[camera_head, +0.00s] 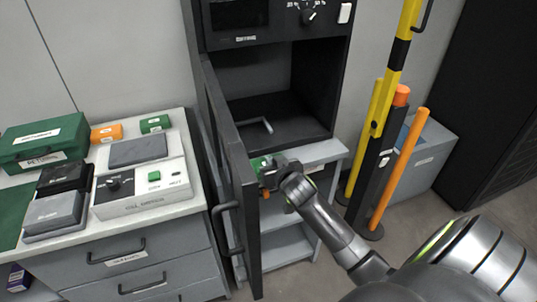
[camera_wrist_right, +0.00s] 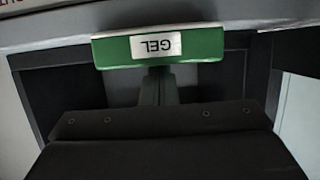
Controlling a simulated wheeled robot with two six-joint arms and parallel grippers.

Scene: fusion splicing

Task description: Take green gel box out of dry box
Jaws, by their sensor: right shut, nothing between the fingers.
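The green gel box (camera_wrist_right: 158,46) shows in the right wrist view with an upside-down white GEL label, just beyond my right gripper. In the head view a small part of the green box (camera_head: 258,162) shows at my right gripper (camera_head: 268,172), and the rest is hidden. The gripper is shut with nothing held; I cannot tell whether it touches the box. The black dry box (camera_head: 345,75) stands open, its door (camera_head: 240,190) swung out toward me. The green box appears at the pale ledge below the dry box's front edge. My left gripper is not in view.
The open door stands close left of my right gripper. A pale stand (camera_head: 318,152) is under the dry box. Yellow and orange posts (camera_head: 395,170) rise at the right. The left bench (camera_head: 180,125) carries a green case (camera_head: 45,145), small boxes and a control unit (camera_head: 145,195).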

